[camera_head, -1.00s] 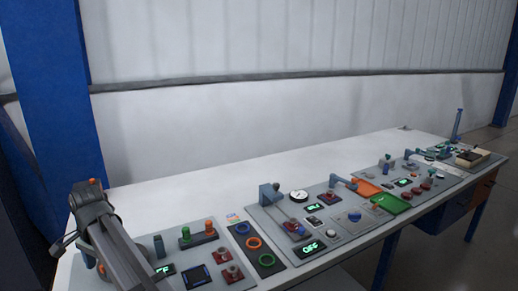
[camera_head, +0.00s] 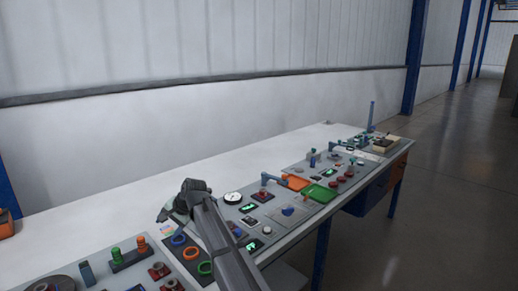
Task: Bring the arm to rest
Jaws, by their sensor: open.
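My gripper (camera_head: 168,212) is at the end of my dark grey arm, which reaches up from the bottom of the view over the worktable (camera_head: 130,210). Its jaws are open and point to the left, and I see nothing between them. It shows beside the ring panel and left of the round white gauge (camera_head: 233,198). The arm hides part of the control panel behind it. I cannot tell how high the gripper is above the table.
Near the gripper are an orange ring (camera_head: 190,253) and a green ring (camera_head: 205,268). Green and orange knobs (camera_head: 130,254) stand to the left. The table's back strip is clear.

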